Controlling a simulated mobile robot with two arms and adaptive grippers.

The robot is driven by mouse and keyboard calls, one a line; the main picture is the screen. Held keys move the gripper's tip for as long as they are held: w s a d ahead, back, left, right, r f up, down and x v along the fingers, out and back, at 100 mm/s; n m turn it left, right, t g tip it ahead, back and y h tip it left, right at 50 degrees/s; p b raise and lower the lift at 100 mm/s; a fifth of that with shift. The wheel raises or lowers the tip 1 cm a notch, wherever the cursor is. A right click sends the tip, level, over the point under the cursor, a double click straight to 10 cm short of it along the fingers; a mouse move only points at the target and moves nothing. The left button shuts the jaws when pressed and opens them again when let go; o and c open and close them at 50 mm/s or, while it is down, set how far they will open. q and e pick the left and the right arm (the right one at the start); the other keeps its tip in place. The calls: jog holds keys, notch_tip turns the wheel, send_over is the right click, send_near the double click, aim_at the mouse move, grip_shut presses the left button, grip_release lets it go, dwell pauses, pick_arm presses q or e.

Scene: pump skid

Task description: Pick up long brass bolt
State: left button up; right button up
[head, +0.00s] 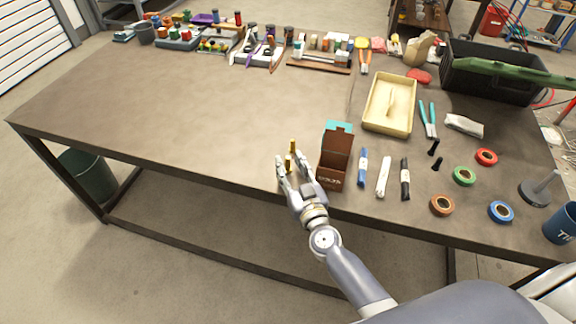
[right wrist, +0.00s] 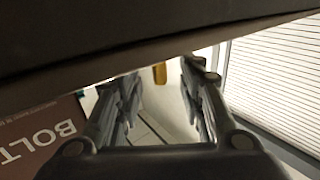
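Two upright brass pieces show at the front edge of the table in the head view. The farther one (head: 293,146) stands just beyond my right gripper's fingertips, and the nearer one (head: 289,163) is between the fingers. I cannot tell which is the long bolt. My right gripper (head: 291,160) is open, with its fingers apart. In the right wrist view, a brass piece (right wrist: 160,73) shows between the spread fingers; no finger visibly touches it. My left gripper is out of view.
A brown bolt box (head: 335,160) stands close to the right of my right gripper. The table (head: 200,110) is clear to the left.

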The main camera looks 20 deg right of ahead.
jog(key=shift+w+f, duration=0.1)
jog(key=shift+w, duration=1.1)
jog(key=shift+s, duration=0.1)
grip_shut()
